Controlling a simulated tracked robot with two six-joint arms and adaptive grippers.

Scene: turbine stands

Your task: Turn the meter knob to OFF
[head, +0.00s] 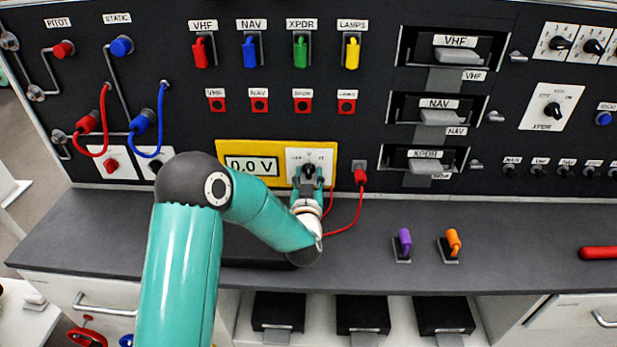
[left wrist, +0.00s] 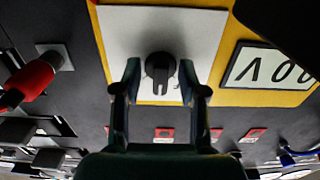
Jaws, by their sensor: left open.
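The yellow meter (head: 228,149) is on the black panel, with a display reading 0.0 V. Its black knob (head: 309,168) sits on a white plate to the right of the display, and the small labels around it are too blurred to read. My left gripper (head: 308,178) is open in front of the knob. In the left wrist view, the knob (left wrist: 160,70) shows between the two open fingers (left wrist: 160,80), with a gap on each side. The meter display (left wrist: 268,68) appears upside down there. My right gripper is not in view.
A red plug (head: 360,176) with a red cable is just right of the meter; it also shows in the left wrist view (left wrist: 30,80). Red square buttons (head: 302,104) line the panel above. Purple (head: 404,240) and orange (head: 453,241) handles stand on the grey counter (head: 520,235).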

